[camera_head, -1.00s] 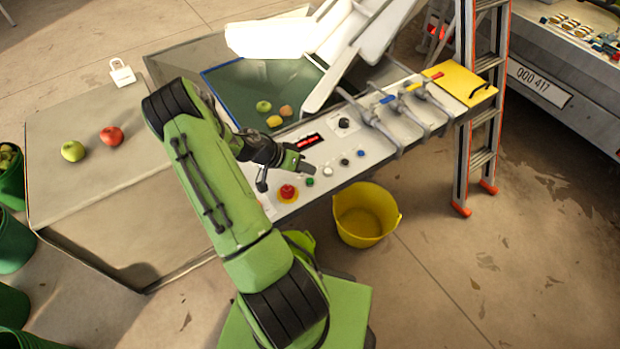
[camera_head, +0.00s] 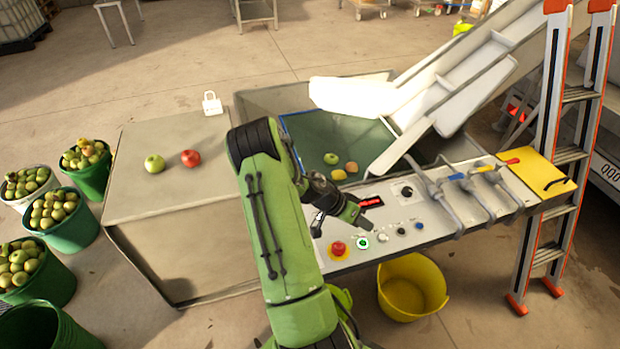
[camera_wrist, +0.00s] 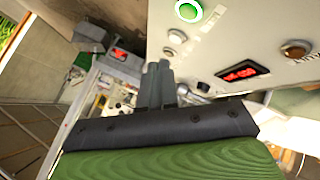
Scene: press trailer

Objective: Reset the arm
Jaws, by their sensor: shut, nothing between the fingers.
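My green arm reaches over the control panel (camera_head: 440,222) in the head view. My gripper (camera_head: 374,226) is shut and empty, just above the panel beside its buttons. A green button (camera_head: 363,243) glows with a bright ring, and it also shows lit in the wrist view (camera_wrist: 188,10). A red emergency button (camera_head: 338,248) on a yellow base sits to its left.
A yellow bucket (camera_head: 412,287) stands below the panel. A ladder (camera_head: 565,150) stands at the right. A grey box (camera_head: 135,195) at the left carries a green and a red apple. Several fruit buckets (camera_head: 80,225) stand further left. A white chute (camera_head: 455,85) rises behind.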

